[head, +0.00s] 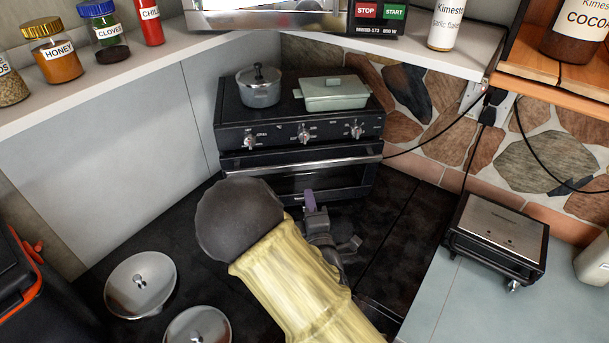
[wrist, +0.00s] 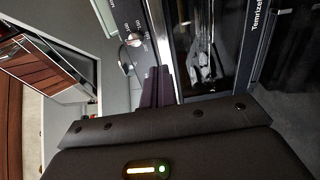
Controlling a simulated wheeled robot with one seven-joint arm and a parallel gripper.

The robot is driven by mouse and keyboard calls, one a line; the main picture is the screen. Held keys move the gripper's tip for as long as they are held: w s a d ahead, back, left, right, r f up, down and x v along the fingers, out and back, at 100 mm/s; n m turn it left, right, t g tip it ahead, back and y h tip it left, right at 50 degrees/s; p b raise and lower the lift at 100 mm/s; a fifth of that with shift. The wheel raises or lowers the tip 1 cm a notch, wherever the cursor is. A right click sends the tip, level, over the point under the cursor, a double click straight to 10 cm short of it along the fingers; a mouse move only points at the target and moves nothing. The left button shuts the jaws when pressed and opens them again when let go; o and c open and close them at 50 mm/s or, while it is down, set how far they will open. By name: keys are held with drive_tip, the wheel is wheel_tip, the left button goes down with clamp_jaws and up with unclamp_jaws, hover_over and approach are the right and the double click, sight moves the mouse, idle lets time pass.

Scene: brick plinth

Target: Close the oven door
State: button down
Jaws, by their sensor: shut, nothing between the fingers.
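The black oven (head: 300,135) stands in the back corner, with a row of knobs above its door. The oven door (head: 345,180) has a dark glass window and a silver handle bar along its top edge. The door looks upright, near the oven's front; I cannot tell whether a small gap remains. My gripper (head: 310,200) is in front of the door's middle, its purple fingers shut and empty. In the wrist view the fingers (wrist: 157,88) lie close beside the silver handle bar (wrist: 160,45); touching or apart is unclear. The door glass (wrist: 205,45) reflects my gripper.
A pot (head: 259,88) and a pale green lidded dish (head: 333,93) sit on the oven. Two round metal lids (head: 140,284) lie at lower left. A black-and-silver appliance (head: 497,240) stands right. A shelf with jars (head: 54,55) runs along the left.

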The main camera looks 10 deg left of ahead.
sight(302, 166)
drive_tip(key=p+x, duration=0.3)
drive_tip(key=x, duration=0.4)
drive_tip(key=shift+w+a+r, duration=0.15)
drive_tip(key=shift+w+r, duration=0.05)
drive_tip(key=shift+w+a+f+p, duration=0.15)
drive_tip(key=shift+w+p, duration=0.15)
